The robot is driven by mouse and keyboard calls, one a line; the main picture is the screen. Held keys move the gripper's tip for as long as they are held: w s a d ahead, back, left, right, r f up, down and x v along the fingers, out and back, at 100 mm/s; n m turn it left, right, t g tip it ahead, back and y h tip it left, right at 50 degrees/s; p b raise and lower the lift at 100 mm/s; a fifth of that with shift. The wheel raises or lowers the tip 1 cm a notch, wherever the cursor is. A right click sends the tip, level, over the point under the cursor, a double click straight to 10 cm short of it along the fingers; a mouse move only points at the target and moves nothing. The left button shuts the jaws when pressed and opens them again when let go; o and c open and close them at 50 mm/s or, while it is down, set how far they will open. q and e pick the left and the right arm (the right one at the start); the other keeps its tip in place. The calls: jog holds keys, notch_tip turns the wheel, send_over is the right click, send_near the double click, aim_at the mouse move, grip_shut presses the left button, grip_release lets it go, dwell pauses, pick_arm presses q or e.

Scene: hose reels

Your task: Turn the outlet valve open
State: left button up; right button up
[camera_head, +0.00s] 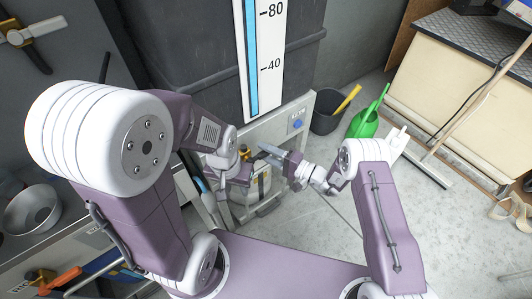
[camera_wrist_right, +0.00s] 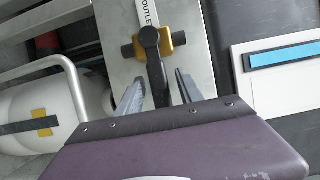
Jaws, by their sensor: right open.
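The outlet valve has a yellow body (camera_wrist_right: 172,39) on a grey panel, under a label (camera_wrist_right: 148,12) reading OUTLET. Its black lever (camera_wrist_right: 156,75) points down in the right wrist view, toward my gripper. My right gripper (camera_wrist_right: 160,87) is open, with one finger on each side of the lever; I see gaps, and no clear contact. In the head view the right gripper (camera_head: 268,153) reaches left to the small yellow valve part (camera_head: 244,153). My left gripper (camera_head: 240,173) is just below it in that view, small and partly hidden, and its jaws cannot be made out.
A dark tank (camera_head: 200,50) with a level gauge (camera_head: 262,60) stands behind the valve panel. A dark bucket (camera_head: 327,115) and green watering can (camera_head: 364,122) stand to the right. The floor at right is mostly free.

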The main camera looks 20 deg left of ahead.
grip_shut()
dwell(1.4)
